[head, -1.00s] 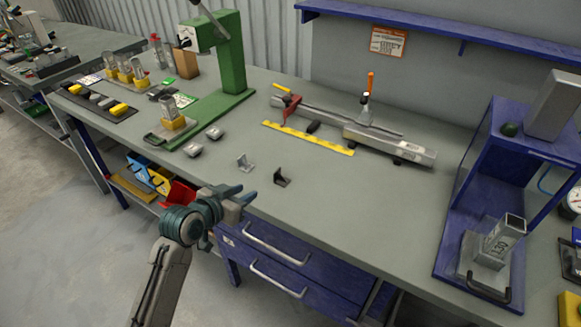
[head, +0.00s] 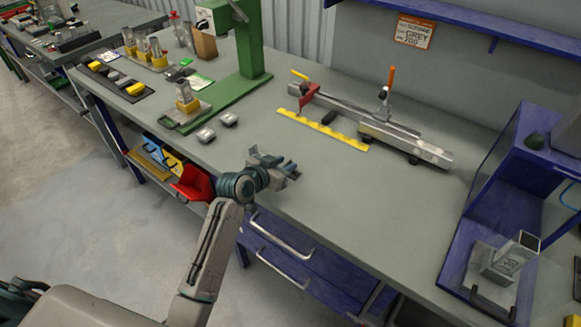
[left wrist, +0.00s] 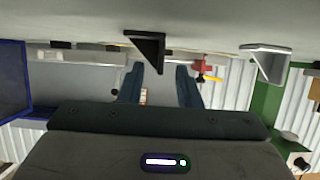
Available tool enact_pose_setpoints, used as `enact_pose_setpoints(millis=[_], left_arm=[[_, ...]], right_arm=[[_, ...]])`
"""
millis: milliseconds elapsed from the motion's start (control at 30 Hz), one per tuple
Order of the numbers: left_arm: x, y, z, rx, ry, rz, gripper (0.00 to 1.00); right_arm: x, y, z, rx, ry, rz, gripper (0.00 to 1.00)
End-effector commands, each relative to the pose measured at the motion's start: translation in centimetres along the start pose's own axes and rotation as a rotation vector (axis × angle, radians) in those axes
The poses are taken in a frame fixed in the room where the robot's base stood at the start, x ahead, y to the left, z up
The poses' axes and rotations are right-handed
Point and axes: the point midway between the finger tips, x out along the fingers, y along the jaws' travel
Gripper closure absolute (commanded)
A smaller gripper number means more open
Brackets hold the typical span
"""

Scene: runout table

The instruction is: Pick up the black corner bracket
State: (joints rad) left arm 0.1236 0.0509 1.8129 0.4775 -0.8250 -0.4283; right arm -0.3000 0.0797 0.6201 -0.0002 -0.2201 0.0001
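The black corner bracket (left wrist: 148,48) shows in the left wrist view, where the tabletop lies along the upper edge. A light grey corner bracket (left wrist: 265,62) stands to the right in the wrist view, outside the fingers. My right gripper is not in view.
A rail fixture (head: 375,128) with a yellow strip (head: 325,130) lies behind the gripper. A blue stand (head: 465,240) is at right.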

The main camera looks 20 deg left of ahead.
Motion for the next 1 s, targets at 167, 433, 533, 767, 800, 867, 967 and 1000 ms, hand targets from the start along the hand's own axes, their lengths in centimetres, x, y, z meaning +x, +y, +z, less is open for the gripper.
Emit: enact_pose_setpoints(millis=[167, 433, 533, 767, 800, 867, 967, 1000], left_arm=[[2.0, 0.0, -0.1, -0.002, -0.001, 0.000, 0.69], [2.4, 0.0, 0.0, 0.000, 0.001, -0.001, 0.69], [2.3, 0.0, 0.0, 0.000, 0.001, -0.001, 0.85], [2.3, 0.0, 0.0, 0.000, 0.001, -0.001, 1.00], [2.3, 0.0, 0.0, 0.000, 0.001, -0.001, 1.00], [2.3, 0.0, 0.0, 0.000, 0.000, -0.001, 1.00], [2.3, 0.0, 0.0, 0.000, 0.000, -0.001, 1.00], [2.3, 0.0, -0.1, 0.000, 0.001, -0.001, 1.00]], right_arm=[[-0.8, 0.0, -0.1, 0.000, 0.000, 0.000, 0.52], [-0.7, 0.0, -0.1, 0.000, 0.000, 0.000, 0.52], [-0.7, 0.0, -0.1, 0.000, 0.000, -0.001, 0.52], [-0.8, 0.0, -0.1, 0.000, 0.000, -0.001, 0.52], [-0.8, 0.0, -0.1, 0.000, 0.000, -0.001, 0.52], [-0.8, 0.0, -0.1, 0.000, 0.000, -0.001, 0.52], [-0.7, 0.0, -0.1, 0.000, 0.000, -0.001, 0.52], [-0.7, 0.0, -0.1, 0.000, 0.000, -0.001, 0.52]])
